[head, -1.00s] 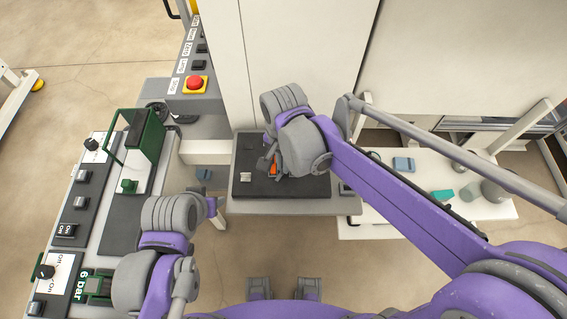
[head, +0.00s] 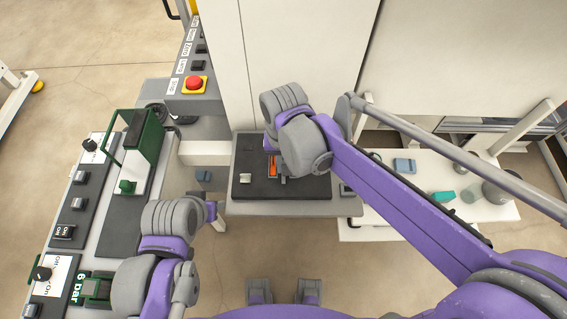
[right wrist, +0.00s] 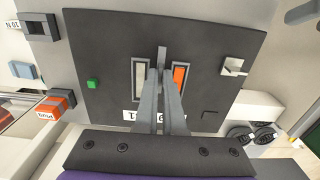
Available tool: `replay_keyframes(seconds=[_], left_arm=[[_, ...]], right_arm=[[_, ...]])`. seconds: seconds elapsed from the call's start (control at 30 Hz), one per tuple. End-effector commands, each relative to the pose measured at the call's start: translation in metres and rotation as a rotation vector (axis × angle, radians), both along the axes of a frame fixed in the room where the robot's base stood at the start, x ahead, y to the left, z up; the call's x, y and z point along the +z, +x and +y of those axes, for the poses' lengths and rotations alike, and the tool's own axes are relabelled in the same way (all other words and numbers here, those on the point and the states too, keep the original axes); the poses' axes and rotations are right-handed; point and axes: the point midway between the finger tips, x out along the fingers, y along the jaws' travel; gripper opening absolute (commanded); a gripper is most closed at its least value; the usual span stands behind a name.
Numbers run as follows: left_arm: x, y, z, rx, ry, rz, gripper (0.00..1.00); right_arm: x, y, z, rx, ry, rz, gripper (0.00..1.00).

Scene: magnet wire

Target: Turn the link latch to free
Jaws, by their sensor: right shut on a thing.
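The black latch plate (right wrist: 110,30) fills the right wrist view; it also shows in the head view (head: 312,188). A narrow grey lever (right wrist: 161,53), seemingly the link latch, stands between two framed windows. The left window (right wrist: 140,73) is pale and the right one (right wrist: 180,75) is orange. My right gripper (right wrist: 164,78) is shut on the lever, whose far end sticks out past the fingertips. The fingers cover part of a white label (right wrist: 131,115) below. My left gripper (head: 211,210) hangs left of the plate, away from it; its jaws are too small to judge.
On the plate are a green button (right wrist: 92,83) and a pale metal bracket (right wrist: 235,67). A red emergency button (head: 195,83) is at the back left. A green-framed fixture (head: 135,150) stands left. A white side table (head: 440,172) with small parts is at right.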

Motion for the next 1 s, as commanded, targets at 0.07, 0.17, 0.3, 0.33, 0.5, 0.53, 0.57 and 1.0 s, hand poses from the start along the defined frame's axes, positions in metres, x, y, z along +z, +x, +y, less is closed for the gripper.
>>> replay_keyframes(seconds=[0.07,0.17,0.3,0.33,0.5,0.53,0.57,1.0], left_arm=[[0.0,0.0,0.0,0.0,0.0,0.0,0.5],[0.0,0.0,0.0,0.0,0.0,0.0,0.5],[0.0,0.0,0.0,0.0,0.0,0.0,0.5],[0.0,0.0,0.0,0.0,0.0,0.0,0.5],[0.0,0.0,0.0,0.0,0.0,0.0,0.5],[0.0,0.0,0.0,0.0,0.0,0.0,0.5],[0.0,0.0,0.0,0.0,0.0,0.0,0.5],[0.002,0.001,0.0,0.0,0.0,-0.001,0.5]], right_arm=[[0.0,0.0,0.0,0.005,0.0,0.0,0.0],[0.001,0.0,0.0,0.007,0.0,0.0,0.0],[0.001,0.0,0.0,0.007,0.0,0.0,0.0],[0.001,0.0,0.0,0.007,0.0,0.0,0.0],[0.0,0.0,0.0,0.006,0.0,0.0,0.26],[0.0,0.0,0.0,0.006,0.0,0.0,0.31],[0.0,0.0,0.0,0.006,0.0,0.0,0.36],[0.014,0.0,0.0,0.005,0.0,0.0,0.36]])
